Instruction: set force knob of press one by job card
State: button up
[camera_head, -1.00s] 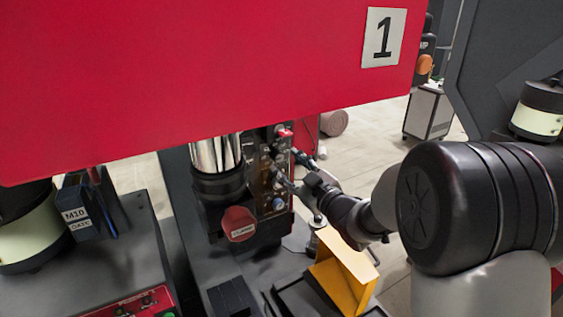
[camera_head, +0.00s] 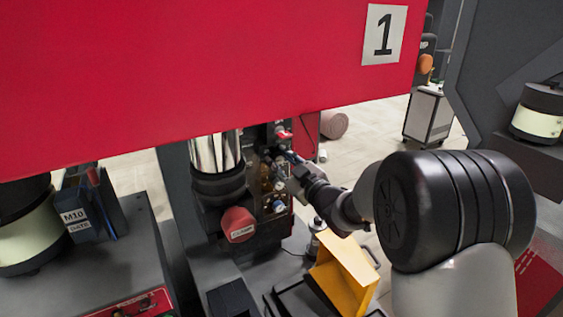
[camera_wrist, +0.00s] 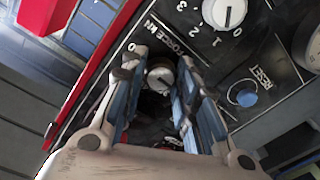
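Press one carries a red cover (camera_head: 200,70) with a "1" plate (camera_head: 384,34). Its dark control panel (camera_head: 266,158) is partly hidden by my arm in the head view. In the wrist view, a small white knob (camera_wrist: 160,77) lies between the two fingers of my gripper (camera_wrist: 161,64). The fingers are open around it, with a narrow gap visible on each side. Beside it are the "FORCE kN" label (camera_wrist: 171,33) and a larger white dial (camera_wrist: 224,13) with a numbered scale. I cannot tell which knob the label belongs to. No job card is readable.
A blue RESET button (camera_wrist: 243,93) is to the right of my gripper. A red mushroom button (camera_head: 238,224) and a yellow chute (camera_head: 343,275) stand near the press base. A blue bin labelled M10 (camera_head: 88,212) is at left.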

jog(key=c, duration=0.5)
jog(key=shift+m, duration=0.3)
jog(key=m+p, duration=0.1)
jog(key=m, duration=0.3)
jog(key=shift+m+p, duration=0.4)
jog(key=shift+m, duration=1.7)
jog(key=o, duration=1.1)
jog(key=shift+c, duration=0.2)
jog(key=v, duration=1.2)
jog(key=shift+f, duration=0.2)
